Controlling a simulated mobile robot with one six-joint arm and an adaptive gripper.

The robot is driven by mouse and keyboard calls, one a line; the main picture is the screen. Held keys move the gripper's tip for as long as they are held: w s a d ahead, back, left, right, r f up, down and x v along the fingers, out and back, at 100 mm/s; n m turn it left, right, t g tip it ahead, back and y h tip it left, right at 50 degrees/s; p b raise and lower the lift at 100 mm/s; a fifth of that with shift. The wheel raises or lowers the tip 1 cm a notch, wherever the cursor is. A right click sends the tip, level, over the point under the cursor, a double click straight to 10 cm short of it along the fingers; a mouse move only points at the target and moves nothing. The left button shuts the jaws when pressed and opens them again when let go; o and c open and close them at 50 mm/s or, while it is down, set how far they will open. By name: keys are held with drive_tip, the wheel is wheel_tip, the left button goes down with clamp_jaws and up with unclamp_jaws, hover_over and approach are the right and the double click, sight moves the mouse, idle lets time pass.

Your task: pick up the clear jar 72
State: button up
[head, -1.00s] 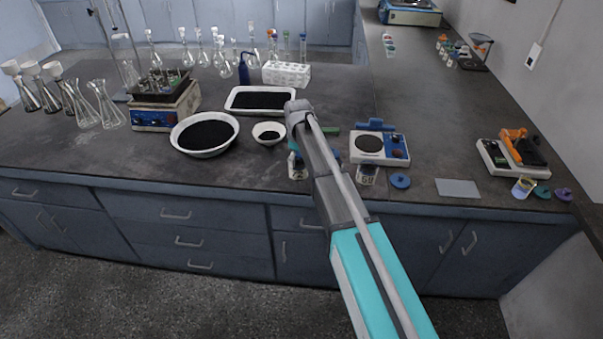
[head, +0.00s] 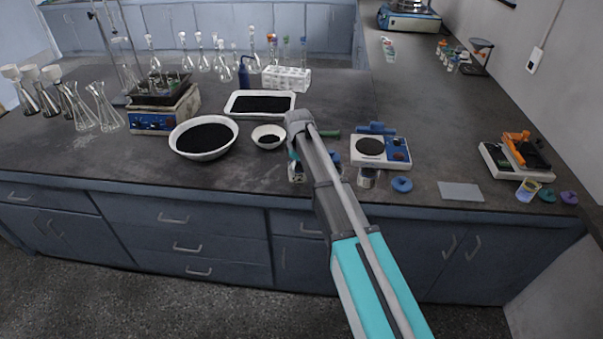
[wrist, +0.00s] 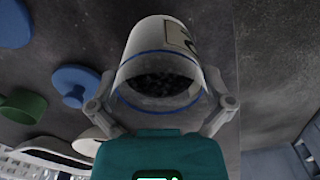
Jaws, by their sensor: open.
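A clear jar (wrist: 150,50) with a pale label, a blue ring at its rim and dark grains inside fills the middle of the wrist view. Only part of the label's mark shows, so I cannot read the number. My gripper (wrist: 161,80) is open, with one finger on each side of the jar. I cannot tell whether the fingers touch it. In the head view the jar (head: 297,175) stands near the bench's front edge, and my gripper (head: 294,157) is at it, partly hidden by my arm. Another labelled jar (head: 367,179) stands to the right, before the white balance.
The white balance (head: 369,147) and a blue lid (head: 402,184) are to the right. A small white bowl (head: 268,137), a large bowl of dark grains (head: 204,137) and a tray (head: 260,103) lie to the left and behind.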

drive_tip(key=shift+c, duration=0.3)
drive_tip(key=c, duration=0.9)
drive_tip(key=shift+r, duration=0.1)
drive_tip(key=shift+r+p, duration=0.9)
drive_tip(key=shift+p, duration=0.15)
drive_tip(key=s+d+r+p, duration=0.1)
drive_tip(key=s+r+p, duration=1)
drive_tip(key=s, duration=0.3)
drive_tip(key=shift+d, duration=0.1)
